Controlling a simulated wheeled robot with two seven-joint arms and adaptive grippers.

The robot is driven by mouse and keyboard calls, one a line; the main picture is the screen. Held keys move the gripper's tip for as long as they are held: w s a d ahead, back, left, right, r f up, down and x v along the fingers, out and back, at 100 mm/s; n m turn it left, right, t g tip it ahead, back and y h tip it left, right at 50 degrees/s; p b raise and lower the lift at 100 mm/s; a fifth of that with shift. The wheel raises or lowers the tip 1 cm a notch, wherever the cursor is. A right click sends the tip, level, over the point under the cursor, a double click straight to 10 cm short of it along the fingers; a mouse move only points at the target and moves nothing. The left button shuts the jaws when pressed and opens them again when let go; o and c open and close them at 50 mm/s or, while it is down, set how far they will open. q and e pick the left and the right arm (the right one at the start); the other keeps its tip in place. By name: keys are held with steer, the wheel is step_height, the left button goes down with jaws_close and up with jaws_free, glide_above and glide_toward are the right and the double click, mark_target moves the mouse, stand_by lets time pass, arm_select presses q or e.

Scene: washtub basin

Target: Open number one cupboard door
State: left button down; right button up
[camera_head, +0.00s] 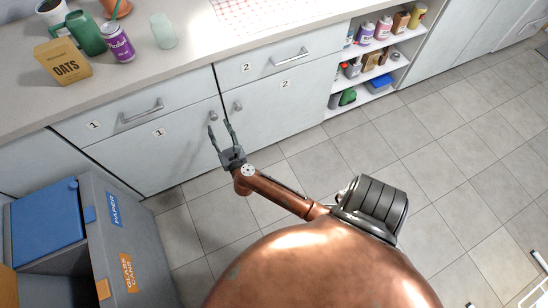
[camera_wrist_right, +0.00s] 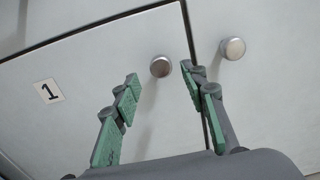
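The number one cupboard door (camera_head: 150,155) is a pale panel with a "1" label, shut, below a drawer also marked 1. Its round metal knob (camera_head: 213,117) sits at the door's upper right corner. The door (camera_wrist_right: 75,110) and knob (camera_wrist_right: 161,66) also show in the right wrist view. My right gripper (camera_head: 220,127) is open in front of the door, fingers pointing at the knob. In the right wrist view the knob appears between and just beyond the green-padded fingertips (camera_wrist_right: 162,76); I cannot tell whether they touch it. My left gripper is not in view.
The number two door's knob (camera_head: 237,106) is close by on the right, across a narrow gap. A recycling bin (camera_head: 120,215) stands at the lower left near door one. An open shelf (camera_head: 370,65) holds several items. The tiled floor (camera_head: 330,150) ahead is clear.

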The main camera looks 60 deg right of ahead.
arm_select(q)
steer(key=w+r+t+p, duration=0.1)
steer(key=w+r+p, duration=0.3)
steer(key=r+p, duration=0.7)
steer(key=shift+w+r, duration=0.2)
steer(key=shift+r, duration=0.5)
arm_select(e)
steer(key=s+a+f+n+g+y, duration=0.3)
steer(key=s+f+n+y, duration=0.1)
steer(key=s+f+n, duration=1.1)
steer(key=s+a+f+n+g+y, duration=0.2)
steer(key=s+a+f+n+y, duration=0.2)
steer(key=s+f+n, duration=1)
steer(key=shift+s+f+n+g+y, duration=0.4)
steer(key=shift+n+y, duration=0.1)
steer(key=shift+n, duration=0.3)
steer(key=shift+r, duration=0.1)
